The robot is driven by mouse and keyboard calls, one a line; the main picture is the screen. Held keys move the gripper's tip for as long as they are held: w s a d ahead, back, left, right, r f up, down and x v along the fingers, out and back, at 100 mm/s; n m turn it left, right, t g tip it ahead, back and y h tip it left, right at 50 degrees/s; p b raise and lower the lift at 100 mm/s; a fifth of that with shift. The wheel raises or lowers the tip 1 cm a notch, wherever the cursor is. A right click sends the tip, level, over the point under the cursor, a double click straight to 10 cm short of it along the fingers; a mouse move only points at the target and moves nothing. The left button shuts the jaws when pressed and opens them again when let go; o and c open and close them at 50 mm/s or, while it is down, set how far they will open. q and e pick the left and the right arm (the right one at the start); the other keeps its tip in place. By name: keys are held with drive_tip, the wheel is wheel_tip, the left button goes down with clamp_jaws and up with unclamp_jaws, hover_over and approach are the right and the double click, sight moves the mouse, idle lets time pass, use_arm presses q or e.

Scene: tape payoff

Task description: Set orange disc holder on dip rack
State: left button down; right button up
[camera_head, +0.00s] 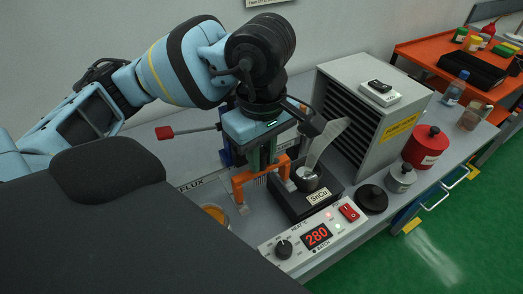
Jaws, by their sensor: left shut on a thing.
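The orange disc holder (240,187) is an orange bracket with a row of thin upright pieces under its bar. My left gripper (263,163) points down and is shut on it from above. The holder is beside the left edge of the black solder pot block (291,207) marked SnCu. A post with a red-knobbed lever (166,132) stands behind the gripper, largely hidden; I cannot tell whether it is the dip rack. I also cannot tell whether the holder touches anything below. My right gripper is not in view.
A control panel (316,237) reading 280 lies in front. A grey louvred box (372,123) stands right of the pot. A black round lid (372,198), a grey canister (401,177) and a red canister (426,147) stand further right. An amber dish (215,213) is at the left.

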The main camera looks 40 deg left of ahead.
use_arm(q)
drive_tip(key=shift+f, duration=0.3)
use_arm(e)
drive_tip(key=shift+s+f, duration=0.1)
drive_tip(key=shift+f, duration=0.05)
use_arm(q)
drive_tip(key=c, duration=0.6)
unclamp_jaws()
drive_tip(key=shift+c, duration=0.2)
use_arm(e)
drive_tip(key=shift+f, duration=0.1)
use_arm(q)
drive_tip(key=shift+r, duration=0.2)
drive_tip(key=shift+r+p, duration=1.3)
drive_tip(key=shift+r, duration=2.1)
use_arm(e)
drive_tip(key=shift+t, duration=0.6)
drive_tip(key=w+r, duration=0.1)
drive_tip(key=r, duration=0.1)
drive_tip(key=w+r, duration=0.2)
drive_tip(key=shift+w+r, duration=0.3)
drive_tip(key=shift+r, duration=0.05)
